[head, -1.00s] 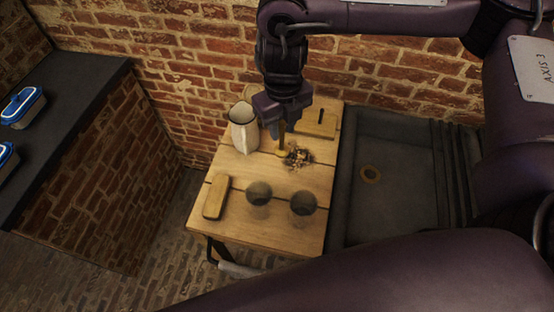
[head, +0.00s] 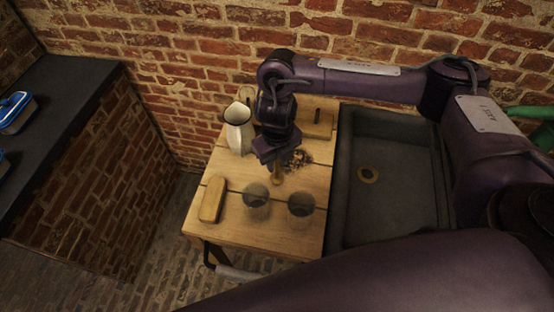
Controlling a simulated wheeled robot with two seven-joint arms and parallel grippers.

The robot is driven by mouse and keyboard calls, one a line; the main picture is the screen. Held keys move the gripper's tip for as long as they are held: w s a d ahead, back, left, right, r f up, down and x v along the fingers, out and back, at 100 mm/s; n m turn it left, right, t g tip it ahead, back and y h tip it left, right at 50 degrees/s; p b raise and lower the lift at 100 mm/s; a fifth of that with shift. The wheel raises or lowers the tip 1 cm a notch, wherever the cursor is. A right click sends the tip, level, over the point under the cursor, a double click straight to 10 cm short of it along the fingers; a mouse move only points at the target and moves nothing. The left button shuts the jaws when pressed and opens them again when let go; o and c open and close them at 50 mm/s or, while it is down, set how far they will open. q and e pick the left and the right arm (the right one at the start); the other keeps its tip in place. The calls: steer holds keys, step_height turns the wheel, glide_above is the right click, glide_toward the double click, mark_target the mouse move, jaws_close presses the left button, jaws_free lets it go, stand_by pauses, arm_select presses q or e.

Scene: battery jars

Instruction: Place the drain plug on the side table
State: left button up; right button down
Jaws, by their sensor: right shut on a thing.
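The drain plug (head: 277,178) is a small brass-coloured piece with an upright stem. My right gripper (head: 276,163) points down and is shut on the top of it. The plug is over the middle of the wooden side table (head: 235,182), just behind two dark glasses. I cannot tell whether its bottom touches the tabletop. The jaws are dark and partly hide its upper end. My left gripper is out of view.
The two dark glasses (head: 256,201) (head: 301,204), a wooden block (head: 211,199), a white jug (head: 239,131), a heap of small bits (head: 298,159) and a wooden board (head: 318,122) stand on the table. A dark sink (head: 395,205) with a brass drain ring (head: 368,175) is at right.

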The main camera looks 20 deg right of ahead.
steer(key=shift+f, duration=0.15)
steer(key=c, duration=1.1)
jaws_free()
steer(key=shift+c, duration=0.2)
step_height(320, 180, up, 12)
steer(key=shift+r+p, duration=0.25)
steer(key=shift+p, duration=0.1)
steer(key=shift+s+f, duration=0.1)
